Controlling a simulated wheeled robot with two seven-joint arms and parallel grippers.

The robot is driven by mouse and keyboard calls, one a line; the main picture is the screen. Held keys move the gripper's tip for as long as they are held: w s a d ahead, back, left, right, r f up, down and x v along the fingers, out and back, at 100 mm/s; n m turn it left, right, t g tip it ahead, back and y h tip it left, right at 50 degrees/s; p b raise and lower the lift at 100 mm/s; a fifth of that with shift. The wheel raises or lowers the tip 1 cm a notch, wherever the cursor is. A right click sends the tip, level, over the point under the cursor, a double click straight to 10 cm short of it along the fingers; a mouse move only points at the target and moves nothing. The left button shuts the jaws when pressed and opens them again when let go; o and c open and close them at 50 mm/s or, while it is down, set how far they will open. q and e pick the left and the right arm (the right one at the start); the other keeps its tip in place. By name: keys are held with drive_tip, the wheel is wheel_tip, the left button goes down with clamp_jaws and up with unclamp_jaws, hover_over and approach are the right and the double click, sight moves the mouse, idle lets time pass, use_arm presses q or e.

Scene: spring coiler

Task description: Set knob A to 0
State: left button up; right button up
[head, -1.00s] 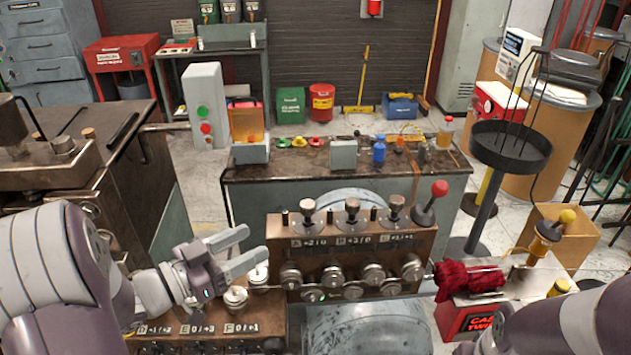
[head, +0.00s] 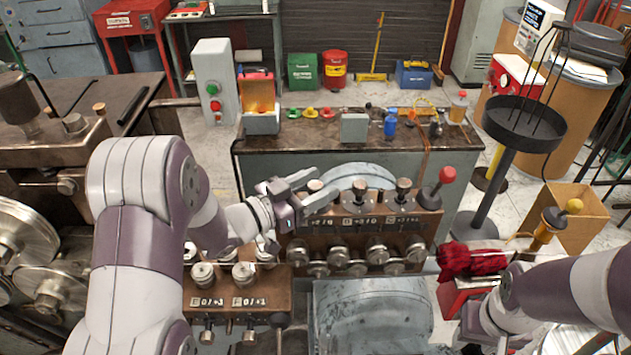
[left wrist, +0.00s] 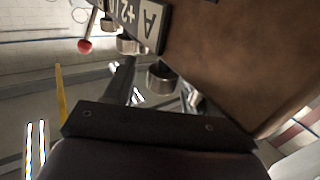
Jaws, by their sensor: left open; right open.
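Knob A (head: 316,187) is the leftmost grey knob along the top of the brown control box (head: 405,232). My left gripper (head: 302,183) is open beside it on the left, with its fingers level with the knob's top. I cannot tell whether they touch it. The gripper partly covers A's label in the head view. In the left wrist view, which is turned over, the A label (left wrist: 147,18) reads "+2" beside the letter, and a knob (left wrist: 160,76) shows near it. My right gripper (head: 480,328) is open at the lower right, partly hidden by its arm.
Two more top knobs (head: 360,190) and a red-balled lever (head: 447,176) stand right of knob A. Several front knobs (head: 376,252) line the box below. A lower box (head: 235,300) carries knobs E and F. A red cloth (head: 472,259) lies at right.

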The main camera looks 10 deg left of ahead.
use_arm(q)
drive_tip(key=shift+w+f, duration=0.1)
drive_tip(key=shift+w, duration=0.1)
drive_tip(key=c, duration=0.9)
drive_tip(key=shift+c, duration=0.2)
drive_tip(key=shift+d+y, duration=0.1)
drive_tip(key=shift+y, duration=0.2)
